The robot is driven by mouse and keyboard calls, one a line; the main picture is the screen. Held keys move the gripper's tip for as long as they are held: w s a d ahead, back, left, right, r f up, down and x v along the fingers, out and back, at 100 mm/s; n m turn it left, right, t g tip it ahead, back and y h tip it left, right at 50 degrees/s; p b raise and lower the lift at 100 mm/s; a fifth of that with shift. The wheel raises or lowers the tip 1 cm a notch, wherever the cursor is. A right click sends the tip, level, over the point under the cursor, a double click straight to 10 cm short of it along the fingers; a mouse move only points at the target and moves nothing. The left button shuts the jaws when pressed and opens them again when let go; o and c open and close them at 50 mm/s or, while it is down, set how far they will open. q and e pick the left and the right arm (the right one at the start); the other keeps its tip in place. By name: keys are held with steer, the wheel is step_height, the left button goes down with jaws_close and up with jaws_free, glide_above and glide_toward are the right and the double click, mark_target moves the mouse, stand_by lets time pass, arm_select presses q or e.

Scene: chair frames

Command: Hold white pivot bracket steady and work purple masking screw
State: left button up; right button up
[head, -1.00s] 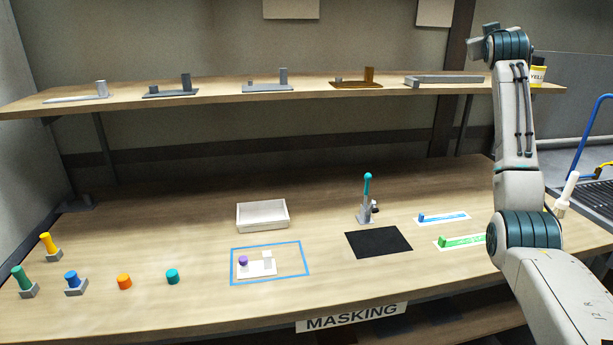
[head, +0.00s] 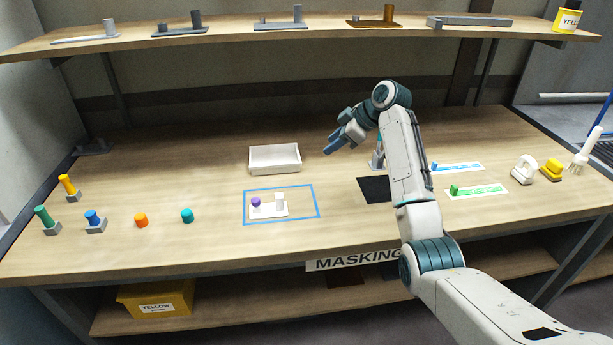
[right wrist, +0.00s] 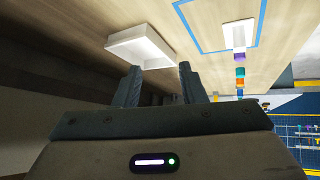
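The white pivot bracket (head: 268,211) lies flat inside a blue rectangle outline on the table, with a white post at its right end. The purple masking screw (head: 256,202) stands upright on its left end. In the right wrist view the bracket (right wrist: 238,34) is at the upper right, with the purple screw (right wrist: 239,57) at its end. My right gripper (head: 333,140) is above the table, up and to the right of the bracket and apart from it. Its fingers (right wrist: 158,67) are spread with nothing between them. My left gripper is not in view.
A white tray (head: 275,170) stands behind the blue outline (head: 317,205). Orange (head: 141,220) and teal (head: 187,215) pieces and several coloured pegs stand to the left. A black mat (head: 373,191) lies at the right, partly behind my arm. The table front is clear.

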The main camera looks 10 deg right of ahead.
mark_target(286, 208)
steer(key=s+a+f+n+g, duration=0.1)
steer(key=s+a, duration=0.1)
steer(key=a, duration=0.1)
steer(key=s+a+f+n+g+y, duration=0.1)
steer(key=s+a+f+n+g, duration=0.1)
steer(key=s, duration=0.1)
steer(key=s+a+f+n+g+y, duration=0.1)
steer(key=s+a+f, duration=0.1)
steer(key=a, duration=0.1)
steer(key=shift+s+a+f+g, duration=0.15)
steer(key=shift+s+a+g, duration=0.1)
steer(key=shift+a+g, duration=0.05)
steer(key=x, duration=0.7)
steer(key=shift+a+f, duration=0.25)
steer(key=shift+a, duration=0.05)
jaws_close()
steer(key=shift+o, duration=0.7)
jaws_free()
jaws_close()
